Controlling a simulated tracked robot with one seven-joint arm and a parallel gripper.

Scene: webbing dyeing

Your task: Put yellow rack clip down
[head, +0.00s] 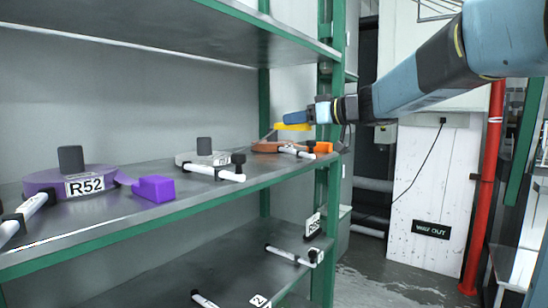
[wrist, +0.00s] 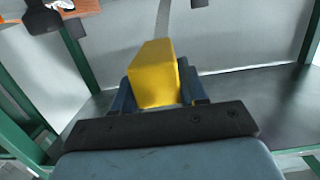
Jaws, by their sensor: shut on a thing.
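The yellow rack clip (head: 293,127) is a small block at the end of my gripper (head: 290,120), above the right end of the middle shelf in the head view. In the wrist view the yellow rack clip (wrist: 154,72) sits between the two blue fingers of my gripper (wrist: 158,92), which are shut on it. The clip looks clear of the shelf (head: 150,222); its exact height is hard to judge. A pale grey strip (wrist: 163,17) shows behind the clip in the wrist view; I cannot tell whether it joins it.
On the shelf lie a purple roll (head: 45,182) marked R52 with a purple clip (head: 154,188), a pale roll (head: 203,159), and an orange roll (head: 264,147) with an orange clip (head: 323,147). White bars with black ends lie along the front. A green post (head: 326,190) stands at right.

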